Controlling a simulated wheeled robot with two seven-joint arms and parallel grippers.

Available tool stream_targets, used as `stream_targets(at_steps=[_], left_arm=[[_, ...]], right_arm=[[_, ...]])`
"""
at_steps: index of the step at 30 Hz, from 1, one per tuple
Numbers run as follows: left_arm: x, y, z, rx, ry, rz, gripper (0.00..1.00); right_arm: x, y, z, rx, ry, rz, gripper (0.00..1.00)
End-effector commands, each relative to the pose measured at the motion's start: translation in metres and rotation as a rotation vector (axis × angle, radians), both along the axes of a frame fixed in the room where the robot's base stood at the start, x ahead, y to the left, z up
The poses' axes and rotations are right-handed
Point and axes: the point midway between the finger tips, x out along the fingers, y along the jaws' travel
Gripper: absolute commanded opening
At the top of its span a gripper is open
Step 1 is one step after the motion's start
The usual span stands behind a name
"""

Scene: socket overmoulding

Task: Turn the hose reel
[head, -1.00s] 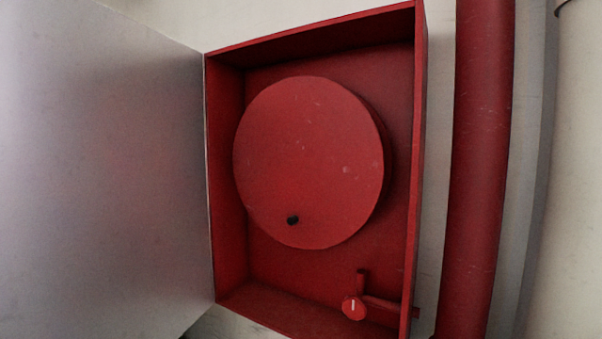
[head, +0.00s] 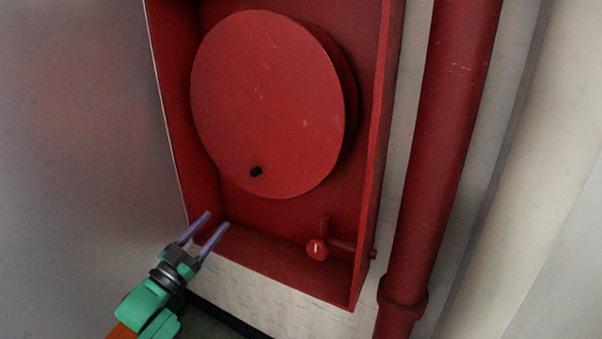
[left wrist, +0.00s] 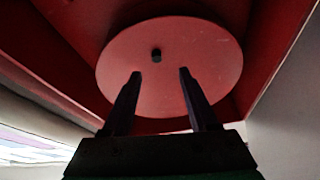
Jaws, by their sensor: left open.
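The hose reel (head: 270,100) is a large round red disc inside an open red wall cabinet. A small black knob (head: 256,171) sticks out near the reel's lower edge. My left gripper (head: 215,221) is in front of the cabinet's lower left corner, below and left of the knob, open and empty. In the left wrist view the reel (left wrist: 190,60) lies beyond the two dark fingers (left wrist: 157,74). The knob (left wrist: 156,55) shows there just past the left fingertip, apart from it. My right gripper is not in view.
The red cabinet (head: 374,150) has side walls and a bottom ledge around the reel. A red valve (head: 317,249) sits at its lower right. A grey door panel (head: 80,130) stands open at left. A red vertical pipe (head: 447,130) runs at right.

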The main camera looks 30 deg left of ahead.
Motion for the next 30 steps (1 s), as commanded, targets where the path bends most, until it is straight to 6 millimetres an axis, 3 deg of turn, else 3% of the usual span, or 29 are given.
stream_targets(at_steps=[1,7,15,21,30], left_arm=[[-0.001,-0.005,0.014,0.008,-0.023,-0.017,0.59],[0.018,-0.009,0.031,0.011,-0.041,-0.027,0.59],[0.084,-0.012,0.060,0.011,-0.040,-0.024,0.59],[0.122,-0.014,0.071,0.010,-0.037,-0.024,0.59],[0.134,-0.015,0.072,0.011,-0.033,-0.023,0.59]], right_arm=[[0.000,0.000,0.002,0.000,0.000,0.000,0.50],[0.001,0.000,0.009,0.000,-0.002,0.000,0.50],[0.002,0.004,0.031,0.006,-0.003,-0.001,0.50],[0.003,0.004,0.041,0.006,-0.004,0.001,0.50],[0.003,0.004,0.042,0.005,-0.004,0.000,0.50]])
